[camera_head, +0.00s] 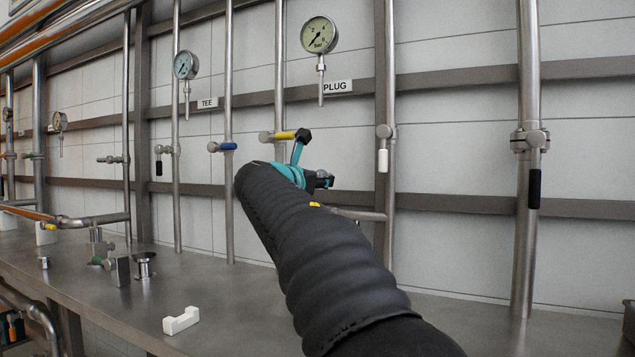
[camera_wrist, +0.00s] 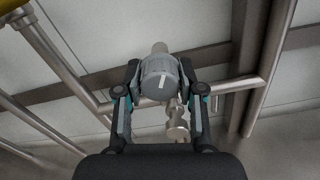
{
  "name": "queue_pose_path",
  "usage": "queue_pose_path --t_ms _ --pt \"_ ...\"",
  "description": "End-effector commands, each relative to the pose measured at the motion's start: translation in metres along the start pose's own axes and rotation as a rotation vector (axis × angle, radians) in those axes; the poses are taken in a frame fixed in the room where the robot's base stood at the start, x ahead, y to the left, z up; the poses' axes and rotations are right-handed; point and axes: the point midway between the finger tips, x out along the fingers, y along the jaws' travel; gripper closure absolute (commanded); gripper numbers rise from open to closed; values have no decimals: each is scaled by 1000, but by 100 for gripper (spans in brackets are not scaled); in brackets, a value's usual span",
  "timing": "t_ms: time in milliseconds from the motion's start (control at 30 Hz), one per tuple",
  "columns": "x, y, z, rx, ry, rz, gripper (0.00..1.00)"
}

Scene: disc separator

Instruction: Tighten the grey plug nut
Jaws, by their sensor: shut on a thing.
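In the wrist view, the grey plug nut (camera_wrist: 160,80) is a round grey piece with a white line on its face. My gripper (camera_wrist: 160,70) has a finger on either side of the nut and is shut on it. A lighter metal stub shows just behind the nut. In the head view, my gripper (camera_head: 318,181) is by the pipework below the PLUG label (camera_head: 338,87), and the nut is hidden there by my gripper and arm.
A yellow-handled valve (camera_head: 285,135) is just above my gripper. A gauge (camera_head: 319,35) hangs above the PLUG label. A white-handled valve (camera_head: 383,158) is to the right. A metal fitting (camera_wrist: 177,128) is below the nut. A white block (camera_head: 181,320) lies on the bench.

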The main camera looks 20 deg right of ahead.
Motion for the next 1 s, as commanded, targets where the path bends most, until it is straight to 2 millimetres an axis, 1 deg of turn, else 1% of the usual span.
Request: queue_pose_path --t_ms 1000 --pt "0 0 0 966 -3 2 97"
